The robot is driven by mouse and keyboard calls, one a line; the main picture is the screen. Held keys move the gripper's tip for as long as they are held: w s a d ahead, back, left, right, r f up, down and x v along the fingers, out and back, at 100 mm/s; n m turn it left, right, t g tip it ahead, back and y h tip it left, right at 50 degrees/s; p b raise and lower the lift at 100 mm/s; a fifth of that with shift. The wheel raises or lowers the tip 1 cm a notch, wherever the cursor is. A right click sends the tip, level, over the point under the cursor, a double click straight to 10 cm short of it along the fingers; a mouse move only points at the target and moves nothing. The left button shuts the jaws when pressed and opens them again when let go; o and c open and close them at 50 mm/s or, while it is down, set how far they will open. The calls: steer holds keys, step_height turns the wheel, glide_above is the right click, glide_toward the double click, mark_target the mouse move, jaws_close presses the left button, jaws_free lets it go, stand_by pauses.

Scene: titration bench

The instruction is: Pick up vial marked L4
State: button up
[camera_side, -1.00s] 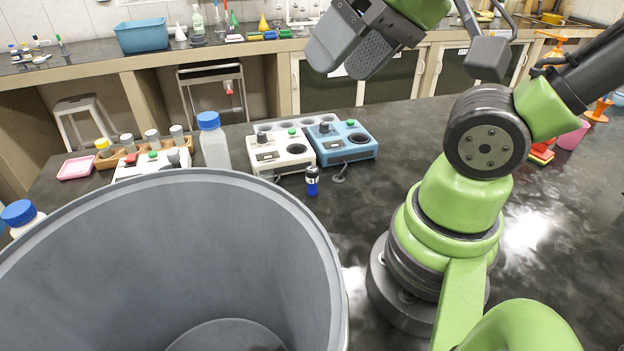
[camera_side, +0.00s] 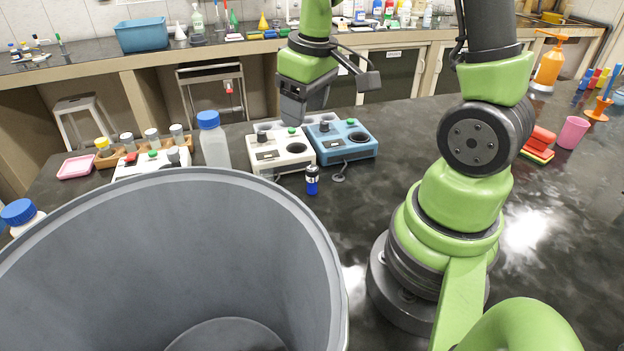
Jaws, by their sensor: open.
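No label reading L4 is legible in this view. My gripper (camera_side: 303,112) points down with open jaws, over the back of the devices and beyond the blue vial in the picture. Nothing shows in its jaws, and it does not touch the blue vial. Its exact height is hard to tell.
A white device (camera_side: 281,154) and a blue device (camera_side: 345,143) stand behind the blue vial. A blue-capped bottle (camera_side: 212,142) stands left of them. A big grey bin (camera_side: 335,270) fills the front left.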

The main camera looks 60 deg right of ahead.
steer(key=n+g, duration=0.1)
steer(key=g, duration=0.1)
glide_above(312, 168)
steer(key=f, duration=0.7)
steer(key=shift+s+f, duration=0.3)
steer(key=shift+f, duration=0.05)
step_height(312, 168, down, 4)
steer(key=shift+f, duration=0.15)
steer(key=shift+w+f, duration=0.15)
steer(key=shift+f, duration=1.3)
steer(key=shift+w+f, duration=0.15)
steer(key=shift+f, duration=1.3)
steer(key=c, duration=1)
